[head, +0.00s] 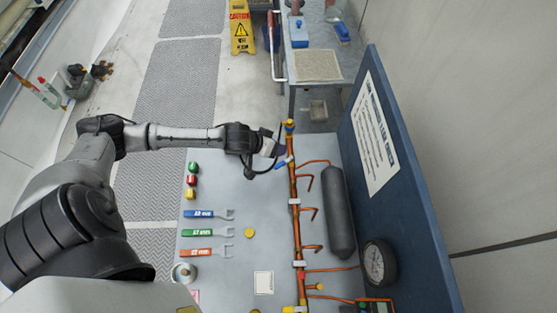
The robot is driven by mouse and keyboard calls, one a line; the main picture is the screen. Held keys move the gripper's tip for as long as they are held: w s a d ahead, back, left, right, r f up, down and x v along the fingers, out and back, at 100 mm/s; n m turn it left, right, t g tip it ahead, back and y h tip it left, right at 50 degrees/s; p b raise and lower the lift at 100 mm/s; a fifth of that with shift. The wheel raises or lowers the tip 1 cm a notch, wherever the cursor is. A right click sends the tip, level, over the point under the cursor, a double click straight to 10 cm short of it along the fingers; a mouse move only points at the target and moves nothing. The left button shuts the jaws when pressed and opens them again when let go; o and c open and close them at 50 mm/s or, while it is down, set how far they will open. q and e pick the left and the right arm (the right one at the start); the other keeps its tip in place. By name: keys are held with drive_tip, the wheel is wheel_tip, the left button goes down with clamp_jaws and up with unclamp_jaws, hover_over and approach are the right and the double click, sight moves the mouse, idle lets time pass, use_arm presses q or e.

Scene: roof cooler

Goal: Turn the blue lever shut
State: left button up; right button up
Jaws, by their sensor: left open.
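The blue lever (284,163) sticks out to the left from the upright copper pipe (293,190) near its upper end. It lies at a slant to the pipe. My left gripper (274,149) comes in from the left and is open. Its fingertips are just above and left of the lever in the picture; I cannot tell whether they touch it. My right gripper is not in view.
Three wrenches (208,232) and several coloured caps (192,181) lie on the grey bench (240,200). A dark cylinder (340,210) and a gauge (378,262) stand right of the pipe. A blue board (415,205) bounds the right side.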

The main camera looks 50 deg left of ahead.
sight(279, 165)
use_arm(q)
drive_tip(key=s+d+r+m+g+y+p, duration=0.1)
drive_tip(key=s+d+r+m+g+y, duration=0.1)
drive_tip(key=s+r+m+g, duration=0.3)
drive_tip(key=shift+n+t, duration=0.4)
drive_tip(key=shift+t, duration=0.2)
drive_tip(key=x, duration=0.4)
drive_tip(key=b+x, duration=0.1)
drive_tip(key=x, duration=0.4)
drive_tip(key=s+x, duration=0.1)
drive_tip(key=x, duration=0.3)
drive_tip(key=shift+w+a+f, duration=0.15)
drive_tip(key=shift+a+f, duration=0.1)
drive_tip(key=shift+f, duration=0.25)
drive_tip(key=shift+c, duration=0.3)
drive_tip(key=c, duration=0.3)
clamp_jaws()
